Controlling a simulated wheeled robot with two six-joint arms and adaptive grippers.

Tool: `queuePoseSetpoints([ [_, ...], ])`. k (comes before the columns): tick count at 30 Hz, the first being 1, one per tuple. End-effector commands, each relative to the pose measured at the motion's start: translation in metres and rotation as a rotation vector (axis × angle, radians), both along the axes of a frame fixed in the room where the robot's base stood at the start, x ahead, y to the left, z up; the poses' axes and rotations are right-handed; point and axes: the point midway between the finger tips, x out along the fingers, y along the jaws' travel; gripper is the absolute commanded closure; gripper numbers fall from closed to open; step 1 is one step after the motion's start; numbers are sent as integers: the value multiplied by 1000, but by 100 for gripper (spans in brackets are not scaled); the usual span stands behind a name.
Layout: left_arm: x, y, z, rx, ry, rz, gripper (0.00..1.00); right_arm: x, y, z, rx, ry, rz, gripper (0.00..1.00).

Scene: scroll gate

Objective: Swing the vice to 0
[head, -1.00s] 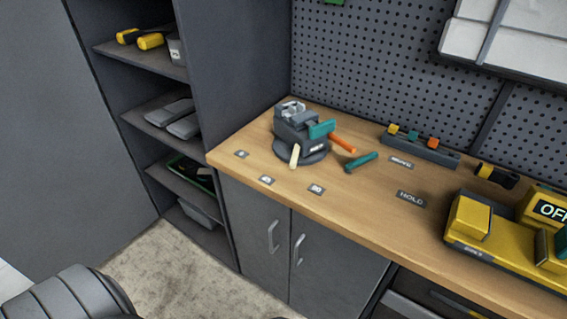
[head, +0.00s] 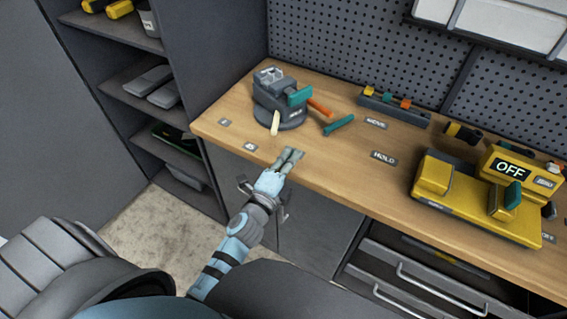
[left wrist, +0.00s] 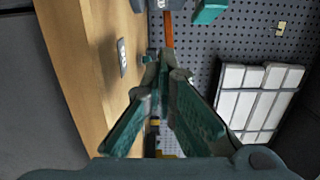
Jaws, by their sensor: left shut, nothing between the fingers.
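The grey vice (head: 277,98) stands on a round base near the left end of the wooden bench. It has a teal block, an orange handle (head: 319,106) and a cream pointer (head: 275,123) at its front. Small label plates lie along the bench in front of it; their digits are too small to read in the head view. My left gripper (head: 292,154) is at the bench's front edge, in front of the vice and apart from it. Its fingers are together and empty, and they also show closed in the left wrist view (left wrist: 165,62). My right gripper is not seen.
A teal-handled tool (head: 339,125) lies right of the vice. A yellow machine with an OFF sign (head: 510,169) stands on the right. A small rack (head: 394,107) stands by the pegboard. Shelves (head: 150,87) stand left of the bench.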

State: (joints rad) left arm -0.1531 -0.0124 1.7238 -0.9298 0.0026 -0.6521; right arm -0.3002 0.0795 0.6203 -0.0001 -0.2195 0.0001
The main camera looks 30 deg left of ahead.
Motion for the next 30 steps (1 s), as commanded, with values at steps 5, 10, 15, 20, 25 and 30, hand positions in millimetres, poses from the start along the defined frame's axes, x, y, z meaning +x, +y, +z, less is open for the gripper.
queuePoseSetpoints([
  [5,40,0,0,1,-1,0,100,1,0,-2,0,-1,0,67],
  [10,39,22,-1,6,2,0,100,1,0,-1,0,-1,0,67],
  [15,33,36,-1,3,2,0,100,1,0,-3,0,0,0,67],
  [20,33,38,-1,2,2,0,100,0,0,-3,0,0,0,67],
  [25,33,36,-1,0,1,0,100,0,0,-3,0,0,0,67],
  [30,32,39,-1,3,2,-6,100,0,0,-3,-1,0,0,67],
])
